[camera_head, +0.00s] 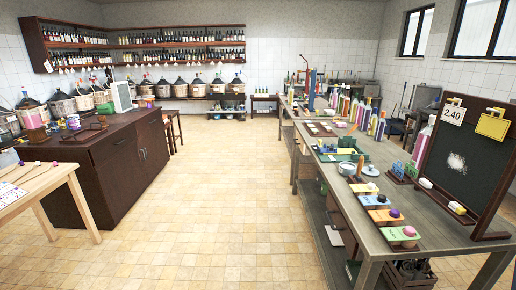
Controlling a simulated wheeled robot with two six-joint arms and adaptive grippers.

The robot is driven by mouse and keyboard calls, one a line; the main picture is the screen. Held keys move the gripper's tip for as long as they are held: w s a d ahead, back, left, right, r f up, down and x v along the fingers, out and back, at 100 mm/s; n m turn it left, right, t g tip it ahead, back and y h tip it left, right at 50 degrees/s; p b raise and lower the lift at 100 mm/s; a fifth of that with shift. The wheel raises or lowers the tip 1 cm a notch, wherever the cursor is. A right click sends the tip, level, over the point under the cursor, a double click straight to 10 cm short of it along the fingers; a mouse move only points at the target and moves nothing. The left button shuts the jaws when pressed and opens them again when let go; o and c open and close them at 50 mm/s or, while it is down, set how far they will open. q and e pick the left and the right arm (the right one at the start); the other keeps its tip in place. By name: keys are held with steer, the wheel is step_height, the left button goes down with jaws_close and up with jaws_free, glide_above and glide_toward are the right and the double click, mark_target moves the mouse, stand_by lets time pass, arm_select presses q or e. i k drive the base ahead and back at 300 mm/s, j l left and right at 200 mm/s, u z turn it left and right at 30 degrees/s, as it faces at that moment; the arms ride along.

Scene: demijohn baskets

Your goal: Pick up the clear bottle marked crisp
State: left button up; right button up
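Neither of my grippers shows in the head view. Several tall bottles (381,125) with pink, yellow and purple colours stand along the long workbench (320,139) on the right. Many dark bottles (180,38) line the wall shelves at the back left. Labels on all of these are too small to read, so I cannot tell which one is the clear bottle marked crisp.
A dark brown cabinet (110,165) stands at left, with a light wooden table (50,185) in front of it. Basketed demijohns (62,104) line the left and back walls. A blackboard (458,160) stands on the workbench. The tiled floor (215,215) between is clear.

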mark_target(290, 99)
steer(key=i, duration=6.7)
steer(key=i+j+z, duration=0.1)
steer(key=i+z, duration=0.2)
steer(key=i, duration=0.25)
steer(key=i+j+z, duration=0.25)
steer(key=i, duration=0.3)
steer(key=i+j+z, duration=0.3)
steer(key=i, duration=0.25)
steer(key=i+j+z, duration=0.25)
steer(key=i+j, duration=0.15)
steer(key=i, duration=0.05)
